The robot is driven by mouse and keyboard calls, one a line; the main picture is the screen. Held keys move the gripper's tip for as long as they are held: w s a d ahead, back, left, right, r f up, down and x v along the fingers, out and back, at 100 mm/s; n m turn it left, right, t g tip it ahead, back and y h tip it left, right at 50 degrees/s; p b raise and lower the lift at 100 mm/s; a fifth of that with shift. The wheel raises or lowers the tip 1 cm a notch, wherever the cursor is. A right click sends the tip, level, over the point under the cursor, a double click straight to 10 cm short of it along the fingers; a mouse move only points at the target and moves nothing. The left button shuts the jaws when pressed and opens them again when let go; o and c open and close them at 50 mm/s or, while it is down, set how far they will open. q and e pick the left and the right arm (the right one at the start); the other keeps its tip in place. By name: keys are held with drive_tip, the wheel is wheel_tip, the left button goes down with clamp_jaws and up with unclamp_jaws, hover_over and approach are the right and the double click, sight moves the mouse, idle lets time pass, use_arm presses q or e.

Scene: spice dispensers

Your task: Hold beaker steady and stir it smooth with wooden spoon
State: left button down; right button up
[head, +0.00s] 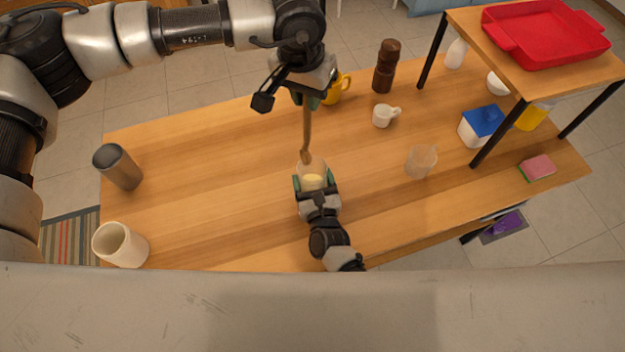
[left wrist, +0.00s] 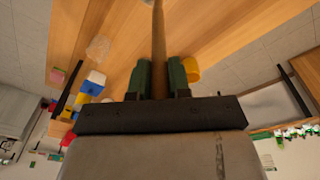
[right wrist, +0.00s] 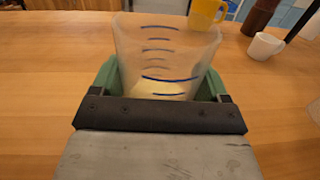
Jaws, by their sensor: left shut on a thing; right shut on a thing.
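The beaker (head: 311,164) stands on the wooden table, clear with blue marks and some pale yellow content at the bottom. It fills the middle of the right wrist view (right wrist: 165,55). My right gripper (head: 315,184) is shut around its lower part from the near side. The wooden spoon (head: 307,128) hangs roughly upright, its lower end at the beaker's far rim; whether it is inside is hard to tell. My left gripper (head: 310,96) is shut on the upper spoon handle, above the beaker. The handle also shows between the green fingers in the left wrist view (left wrist: 158,50).
A second clear beaker (head: 421,161) stands to the right. A white cup (head: 384,116), yellow mug (head: 338,88) and brown grinder (head: 386,66) stand behind. A grey tumbler (head: 118,167) and cream pot (head: 120,245) are at left. A raised shelf (head: 540,72) borders the right.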

drive_tip(key=o, duration=1)
drive_tip(key=v, duration=1.2)
drive_tip(key=shift+r, duration=0.1)
